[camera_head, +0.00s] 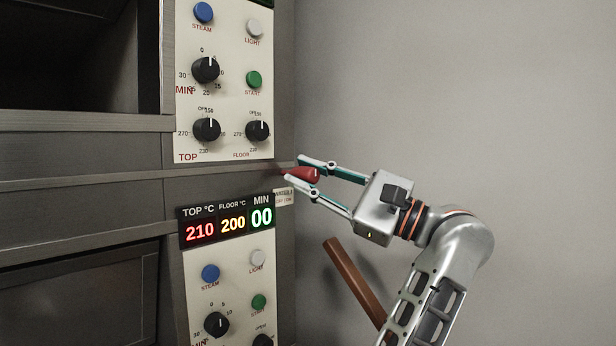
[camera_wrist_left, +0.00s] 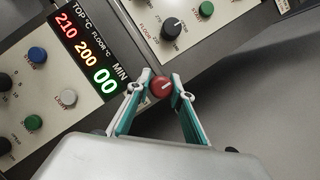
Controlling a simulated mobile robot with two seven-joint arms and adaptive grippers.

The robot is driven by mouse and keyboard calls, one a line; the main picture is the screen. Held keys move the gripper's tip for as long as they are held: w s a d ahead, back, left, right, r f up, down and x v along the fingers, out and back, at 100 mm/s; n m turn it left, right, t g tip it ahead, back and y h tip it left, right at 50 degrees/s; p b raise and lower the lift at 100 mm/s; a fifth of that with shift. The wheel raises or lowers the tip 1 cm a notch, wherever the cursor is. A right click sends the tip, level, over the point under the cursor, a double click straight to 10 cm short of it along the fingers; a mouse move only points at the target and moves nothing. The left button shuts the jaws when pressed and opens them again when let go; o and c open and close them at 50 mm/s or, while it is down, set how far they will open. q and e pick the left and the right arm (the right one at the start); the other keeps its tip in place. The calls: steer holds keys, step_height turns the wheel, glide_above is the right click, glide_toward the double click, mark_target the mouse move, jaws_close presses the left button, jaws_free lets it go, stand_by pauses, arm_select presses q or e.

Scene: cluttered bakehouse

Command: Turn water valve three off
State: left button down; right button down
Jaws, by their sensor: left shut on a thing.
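The red valve knob (camera_head: 304,174) sticks out from the side edge of the oven front, between the upper and lower control panels. A small white label (camera_head: 284,197) is just below it; its print is mostly too small to read. My left gripper (camera_head: 298,170) is shut on the knob, with one finger on each side. In the left wrist view the round red knob (camera_wrist_left: 161,86) sits between the fingertips, and a pale mark shows on its face. My right gripper is not in view.
The upper panel (camera_head: 224,100) has dark dials and coloured buttons. The lower display (camera_head: 228,221) reads 210, 200 and 00, with more buttons and dials below. A brown wooden bar (camera_head: 353,283) slants behind my arm. The grey wall (camera_head: 460,90) at right is bare.

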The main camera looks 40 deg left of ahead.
arm_select(q)
steer(key=shift+r, duration=0.15)
steer(key=c, duration=1.8)
jaws_free()
steer(key=shift+g, duration=0.3)
steer(key=v, duration=0.7)
steer(key=shift+d, duration=0.25)
